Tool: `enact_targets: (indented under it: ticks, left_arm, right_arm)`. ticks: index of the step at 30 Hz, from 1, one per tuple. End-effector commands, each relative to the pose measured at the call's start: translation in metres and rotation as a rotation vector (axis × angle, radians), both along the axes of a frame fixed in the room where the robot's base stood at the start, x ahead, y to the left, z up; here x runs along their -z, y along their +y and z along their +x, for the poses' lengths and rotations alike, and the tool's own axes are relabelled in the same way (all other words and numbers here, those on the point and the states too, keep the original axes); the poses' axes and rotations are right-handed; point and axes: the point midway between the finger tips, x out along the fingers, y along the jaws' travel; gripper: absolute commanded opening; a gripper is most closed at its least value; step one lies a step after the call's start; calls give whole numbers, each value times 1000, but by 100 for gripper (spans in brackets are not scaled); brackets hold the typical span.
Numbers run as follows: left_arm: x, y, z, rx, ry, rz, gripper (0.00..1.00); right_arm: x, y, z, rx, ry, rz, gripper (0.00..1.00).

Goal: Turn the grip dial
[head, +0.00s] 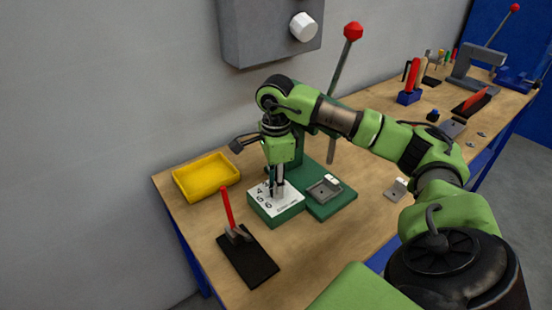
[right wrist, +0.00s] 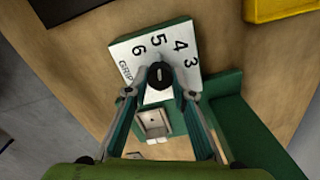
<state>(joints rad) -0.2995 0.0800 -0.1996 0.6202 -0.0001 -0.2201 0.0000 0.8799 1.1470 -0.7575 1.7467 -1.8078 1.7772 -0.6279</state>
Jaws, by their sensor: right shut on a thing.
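The grip dial is a small black knob (right wrist: 160,76) with a white mark, on a white plate with the numbers 3, 4, 5 and 6 and the word GRIP. The plate tops a green box (head: 284,212) on the bench, attached beside the green press base (head: 334,204). My right gripper (head: 278,192) points down at the dial from above. Its fingers are closed around the knob in the right wrist view (right wrist: 161,90). In the head view the fingers largely hide the knob. My left gripper is not in view.
A yellow tray (head: 207,177) stands behind left of the box. The press lever with red knob (head: 353,32) rises behind my right arm. A grey wall box (head: 268,35) hangs above.

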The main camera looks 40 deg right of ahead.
Motion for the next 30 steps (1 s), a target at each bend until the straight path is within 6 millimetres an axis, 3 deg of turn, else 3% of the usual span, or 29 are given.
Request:
enact_targets:
  ticks: [18,19,20,30]
  left_arm:
    - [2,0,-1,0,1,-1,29]
    - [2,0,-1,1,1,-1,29]
    - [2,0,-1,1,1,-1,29]
    - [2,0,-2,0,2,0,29]
  right_arm:
    - [-2,0,2,-38,-7,2,2]
    - [-2,0,2,-37,-7,2,31]
    - [-2,0,2,-37,-6,1,39]
    - [-1,0,1,-37,-3,1,40]
